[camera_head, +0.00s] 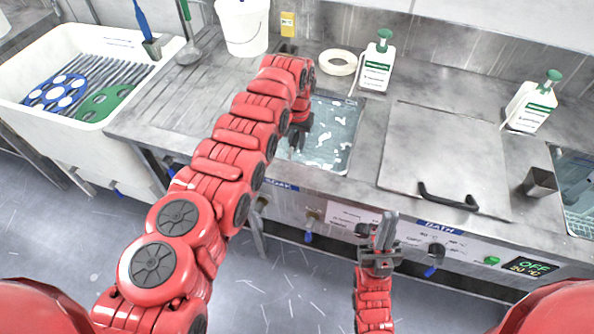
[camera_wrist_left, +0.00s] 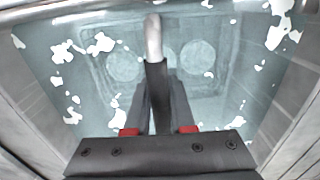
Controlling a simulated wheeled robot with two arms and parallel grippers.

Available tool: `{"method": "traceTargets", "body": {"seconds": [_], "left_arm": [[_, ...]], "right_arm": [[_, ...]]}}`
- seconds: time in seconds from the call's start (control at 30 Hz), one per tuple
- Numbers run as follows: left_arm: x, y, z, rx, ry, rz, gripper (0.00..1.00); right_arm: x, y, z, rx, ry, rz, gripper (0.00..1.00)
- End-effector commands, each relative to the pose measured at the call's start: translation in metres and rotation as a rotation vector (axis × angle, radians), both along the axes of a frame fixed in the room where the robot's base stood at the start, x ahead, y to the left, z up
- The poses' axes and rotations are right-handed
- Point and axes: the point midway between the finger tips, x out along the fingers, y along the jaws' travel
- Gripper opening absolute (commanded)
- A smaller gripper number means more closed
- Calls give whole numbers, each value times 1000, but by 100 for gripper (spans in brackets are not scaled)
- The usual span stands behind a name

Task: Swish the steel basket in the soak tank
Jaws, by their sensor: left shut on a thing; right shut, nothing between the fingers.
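The soak tank (camera_head: 354,104) is a square basin of bluish water with white foam flecks, set in the steel bench. My left gripper (camera_head: 297,143) reaches down over its left part. My right gripper (camera_head: 386,228) is shut and empty, in front of the bench.
A closed lid (camera_head: 440,150) with a black handle covers the bath right of the tank.

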Motion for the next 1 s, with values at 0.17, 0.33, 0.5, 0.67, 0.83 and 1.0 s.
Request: {"method": "traceTargets", "body": {"seconds": [0.17,0.33,0.5,0.67,0.83,1.0], "left_arm": [[1,0,-3,-1,-3,0,0],[1,0,-2,-1,-3,0,0],[1,0,3,-1,-4,0,0],[1,0,14,-2,-5,0,0],[1,-1,21,-2,-5,-1,0],[1,0,15,-1,-4,0,0]], "right_arm": [[0,0,-4,0,0,0,0],[0,0,-3,0,0,0,0],[0,0,1,0,0,0,0],[0,0,11,0,0,0,0],[0,0,16,0,0,0,0],[0,0,10,0,0,0,0]]}}
